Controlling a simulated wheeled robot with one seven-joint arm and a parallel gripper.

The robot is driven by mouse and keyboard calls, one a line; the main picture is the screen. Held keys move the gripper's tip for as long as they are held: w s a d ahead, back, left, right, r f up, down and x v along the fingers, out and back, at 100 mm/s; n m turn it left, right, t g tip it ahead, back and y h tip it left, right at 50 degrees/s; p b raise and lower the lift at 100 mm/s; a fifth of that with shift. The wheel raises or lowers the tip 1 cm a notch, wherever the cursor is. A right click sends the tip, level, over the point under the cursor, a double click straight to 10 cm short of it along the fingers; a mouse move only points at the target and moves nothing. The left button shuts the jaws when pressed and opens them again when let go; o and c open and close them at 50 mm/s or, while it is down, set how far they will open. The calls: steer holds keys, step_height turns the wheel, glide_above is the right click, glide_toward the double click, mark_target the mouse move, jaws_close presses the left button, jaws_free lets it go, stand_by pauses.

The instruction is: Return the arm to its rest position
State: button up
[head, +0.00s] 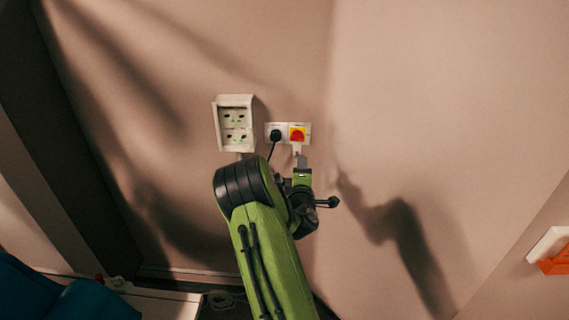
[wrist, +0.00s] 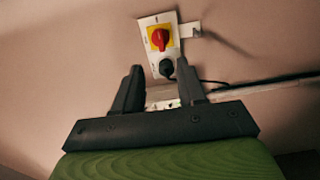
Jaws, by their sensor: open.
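My green arm reaches up from the bottom of the head view toward the wall. My gripper (wrist: 160,88) is open in the wrist view, with its two dark fingers apart and nothing seen between them but the wall behind. In the head view the gripper (head: 301,160) is small and partly hidden by the wrist, just below a red and yellow switch (head: 297,134). The switch (wrist: 160,38) also shows beyond the fingertips in the wrist view. I cannot tell the exact gap between fingers and wall.
A black plug (head: 276,135) with a cable sits left of the switch. A white double socket box (head: 234,123) is further left. A dark post (head: 60,150) stands at left, blue items (head: 60,292) lie low left, and a white and orange object (head: 550,252) is at right.

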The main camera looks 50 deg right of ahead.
steer(key=shift+s+a, duration=0.1)
steer(key=shift+r, duration=0.1)
steer(key=s+a+r+m+g+y, duration=0.2)
steer(key=a+r+m+y, duration=0.25)
steer(key=a, duration=0.65)
steer(key=s+a+r+m+g+y, duration=0.1)
steer(key=s+a+r+m+y, duration=0.25)
steer(key=a, duration=0.75)
steer(key=s+a+g+y, duration=0.3)
steer(key=s+a+y, duration=0.2)
steer(key=s+a, duration=1.1)
steer(key=shift+s+a+f+y, duration=0.35)
steer(key=shift+a+f+y, duration=0.1)
steer(key=shift+a, duration=0.6)
